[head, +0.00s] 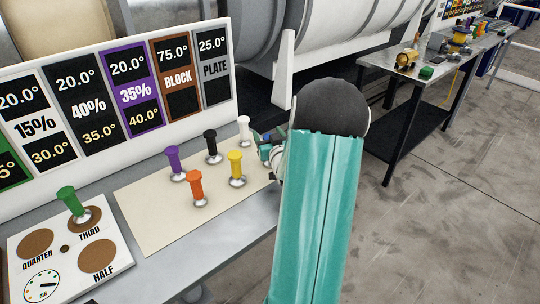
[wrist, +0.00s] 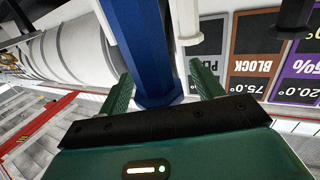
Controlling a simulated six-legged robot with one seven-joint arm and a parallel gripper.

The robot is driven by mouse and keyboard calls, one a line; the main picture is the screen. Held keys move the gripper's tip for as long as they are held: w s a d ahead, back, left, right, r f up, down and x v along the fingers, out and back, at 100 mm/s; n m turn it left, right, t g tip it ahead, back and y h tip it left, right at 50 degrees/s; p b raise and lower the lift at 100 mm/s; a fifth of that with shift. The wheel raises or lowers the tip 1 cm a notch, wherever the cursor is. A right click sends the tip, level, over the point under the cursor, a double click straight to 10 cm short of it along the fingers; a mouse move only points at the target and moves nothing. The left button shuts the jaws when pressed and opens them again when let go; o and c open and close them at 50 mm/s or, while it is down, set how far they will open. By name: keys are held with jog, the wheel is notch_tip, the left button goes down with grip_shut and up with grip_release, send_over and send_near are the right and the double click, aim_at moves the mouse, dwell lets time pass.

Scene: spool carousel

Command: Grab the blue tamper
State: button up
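The blue tamper (wrist: 152,50) stands large between the two green fingers of my gripper (wrist: 156,76) in the wrist view. The left finger is close beside it, and a narrow gap shows on the right, so the fingers look open around it. I cannot tell whether the left finger touches it. In the head view my gripper (head: 270,146) is at the right end of the beige mat, and my teal arm hides most of the blue tamper.
White (head: 244,130), black (head: 211,146), purple (head: 175,162), yellow (head: 236,168) and orange (head: 196,187) tampers stand on the beige mat (head: 145,205). A green tamper (head: 72,203) stands on the white panel (head: 120,262). An upright sign board (head: 235,75) runs behind them.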

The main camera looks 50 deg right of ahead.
grip_shut()
jog(key=shift+r, duration=0.2)
